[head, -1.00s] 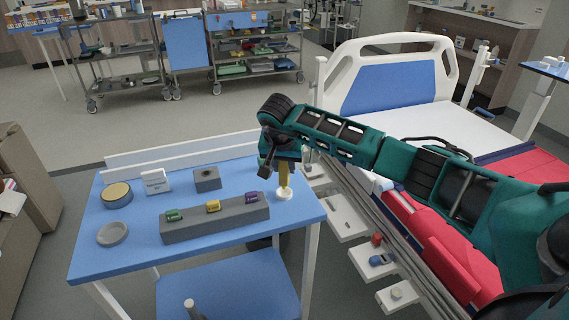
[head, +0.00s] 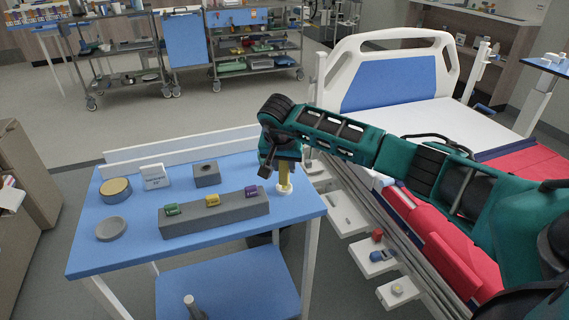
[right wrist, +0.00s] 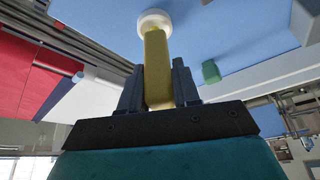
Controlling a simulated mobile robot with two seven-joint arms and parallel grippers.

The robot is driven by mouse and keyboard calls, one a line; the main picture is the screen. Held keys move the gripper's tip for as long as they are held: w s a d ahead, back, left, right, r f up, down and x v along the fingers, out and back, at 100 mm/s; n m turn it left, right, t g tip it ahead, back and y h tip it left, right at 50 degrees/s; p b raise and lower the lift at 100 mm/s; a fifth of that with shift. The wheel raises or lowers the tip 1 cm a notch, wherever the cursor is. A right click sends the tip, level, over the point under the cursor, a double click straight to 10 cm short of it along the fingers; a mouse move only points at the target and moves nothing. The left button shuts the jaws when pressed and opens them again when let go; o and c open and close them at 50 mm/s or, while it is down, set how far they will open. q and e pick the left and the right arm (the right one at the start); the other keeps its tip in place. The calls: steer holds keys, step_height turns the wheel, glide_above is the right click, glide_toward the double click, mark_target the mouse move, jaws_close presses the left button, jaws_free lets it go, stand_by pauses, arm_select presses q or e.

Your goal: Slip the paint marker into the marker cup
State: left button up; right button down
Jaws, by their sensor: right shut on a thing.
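My right gripper (head: 283,162) is shut on a yellow marker-like piece (right wrist: 157,70), which I take as the paint marker. It hangs about upright over the right end of the blue table (head: 240,236). Its round white end (right wrist: 154,21) points at the table; I cannot tell whether it touches. The jaws (right wrist: 158,88) hold the yellow body from both sides in the right wrist view. A small grey square block with a dark hole (head: 207,176) stands at the back of the table; it may be the marker cup, but I cannot be sure. My left gripper is out of view.
A long grey block (head: 216,214) holds green, yellow and purple pieces. A grey round dish (head: 111,229), a tan-topped tin (head: 115,190) and a white sign (head: 155,177) stand at left. The bed (head: 400,76) with side trays (head: 376,260) is on the right.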

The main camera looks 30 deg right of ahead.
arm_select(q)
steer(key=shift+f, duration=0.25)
arm_select(e)
steer(key=shift+f, duration=0.4)
steer(key=c, duration=0.7)
jaws_free()
steer(key=shift+c, duration=0.2)
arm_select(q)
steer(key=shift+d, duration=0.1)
arm_select(e)
steer(key=v, duration=0.3)
steer(key=shift+r, duration=0.35)
arm_select(q)
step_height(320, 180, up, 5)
steer(key=p, duration=0.4)
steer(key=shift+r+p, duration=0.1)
steer(key=shift+p, duration=0.25)
arm_select(e)
steer(key=w+v, duration=0.1)
steer(key=v, duration=1.2)
steer(key=shift+d+r, duration=0.3)
steer(key=shift+d, duration=0.05)
